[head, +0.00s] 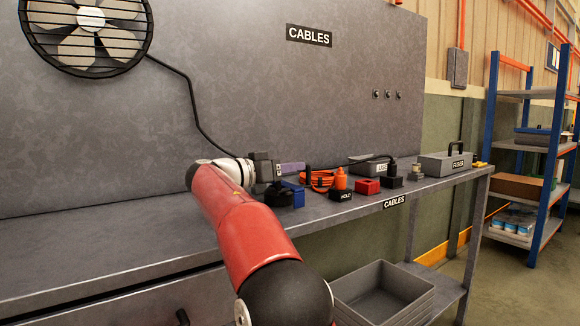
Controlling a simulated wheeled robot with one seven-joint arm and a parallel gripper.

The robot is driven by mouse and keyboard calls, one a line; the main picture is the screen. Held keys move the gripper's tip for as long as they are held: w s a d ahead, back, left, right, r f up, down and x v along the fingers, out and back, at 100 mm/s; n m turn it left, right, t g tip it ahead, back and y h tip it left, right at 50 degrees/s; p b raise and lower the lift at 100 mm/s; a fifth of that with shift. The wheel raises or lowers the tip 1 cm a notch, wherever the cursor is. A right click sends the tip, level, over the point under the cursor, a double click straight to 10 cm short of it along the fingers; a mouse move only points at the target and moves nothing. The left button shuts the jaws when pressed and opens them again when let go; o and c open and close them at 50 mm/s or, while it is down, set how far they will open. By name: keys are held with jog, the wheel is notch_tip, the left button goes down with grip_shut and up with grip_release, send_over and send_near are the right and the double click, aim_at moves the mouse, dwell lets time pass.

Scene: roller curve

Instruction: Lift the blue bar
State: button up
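The only clearly blue thing on the bench is a small blue block-like piece (296,194), which I take to be the blue bar. It sits at the bench's middle, next to a darker piece on its left. My gripper (306,172) points to the right just above it, its hand and a greyish-purple finger seen from the side. A gap between finger and blue piece is hard to judge. I cannot see whether the gripper is open or shut, or whether it holds anything.
Right of the gripper stand a coiled orange cable (318,179), an orange plug (340,182) on a black holder, a red block (367,186), a black plug (391,180) and a grey toolbox (445,164). The bench (130,236) is clear at left. A back panel (250,90) rises behind.

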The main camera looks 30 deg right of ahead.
jog(key=shift+d, duration=0.3)
grip_shut()
jog(key=shift+r, duration=0.1)
